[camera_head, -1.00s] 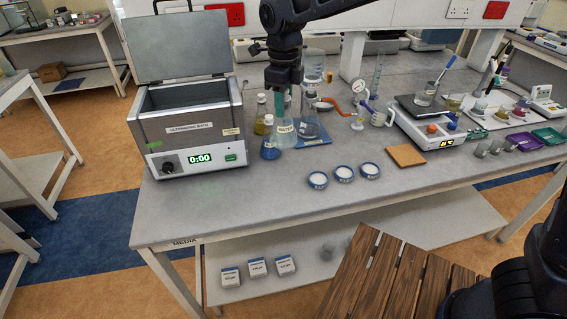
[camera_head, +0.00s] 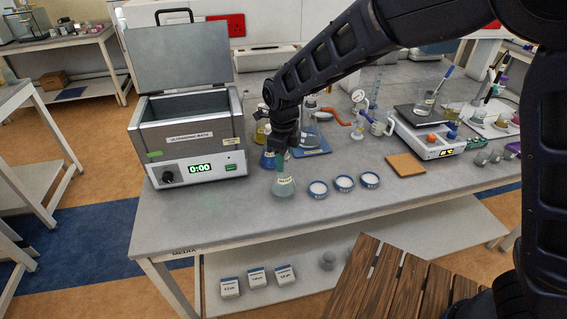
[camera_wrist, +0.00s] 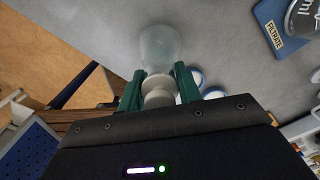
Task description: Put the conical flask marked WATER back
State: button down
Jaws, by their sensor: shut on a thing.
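The conical flask marked WATER (camera_head: 283,187) is upright with pale contents, near the front of the grey bench (camera_head: 225,215). My gripper (camera_head: 281,160) is shut on its neck from above. In the wrist view the flask (camera_wrist: 159,45) shows between the two green fingers (camera_wrist: 158,92). I cannot tell whether its base touches the bench. A blue mat (camera_head: 312,147) with a glass vessel on it lies behind; in the wrist view a blue mat marked FILTRATE (camera_wrist: 283,27) shows at upper right.
The ultrasonic bath (camera_head: 190,140) stands open at left. Several small round dishes, one here (camera_head: 318,189), lie just right of the flask. An orange-brown tile (camera_head: 405,165) lies further right. Bench front left is clear.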

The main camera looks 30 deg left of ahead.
jog(key=shift+f, duration=0.95)
jog(key=c, duration=1)
grip_release()
jog(key=shift+o, duration=0.2)
notch_tip(320, 180, up, 12)
jog(key=shift+r, duration=0.15)
jog(key=shift+w+d, duration=0.1)
